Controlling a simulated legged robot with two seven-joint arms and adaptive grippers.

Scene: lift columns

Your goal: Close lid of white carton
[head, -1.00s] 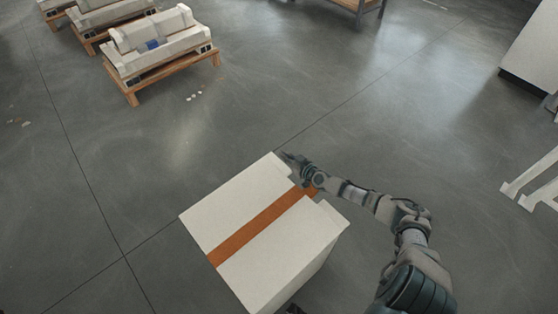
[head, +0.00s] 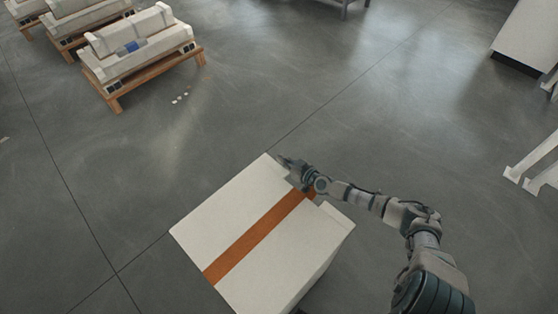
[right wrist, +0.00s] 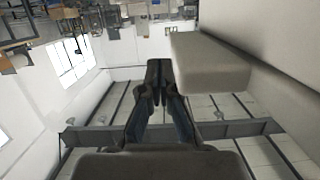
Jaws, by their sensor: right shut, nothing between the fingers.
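The white carton (head: 215,228) stands in the lower middle of the head view, with an orange-brown stripe (head: 255,240) running across its top. The top looks flat, and a flap-like edge with a notch shows at its upper right side. My right gripper (head: 284,161) is at the carton's upper right edge, its fingers over or just beside the top corner; I cannot tell whether it touches. In the right wrist view its fingers (right wrist: 158,80) are together with nothing between them, and a pale carton part (right wrist: 210,62) is close on the right. My left gripper is not in view.
Wooden pallets with pale beam-like parts (head: 140,45) stand at the upper left. A white cabinet-like block (head: 525,35) and a white frame (head: 535,160) are at the right.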

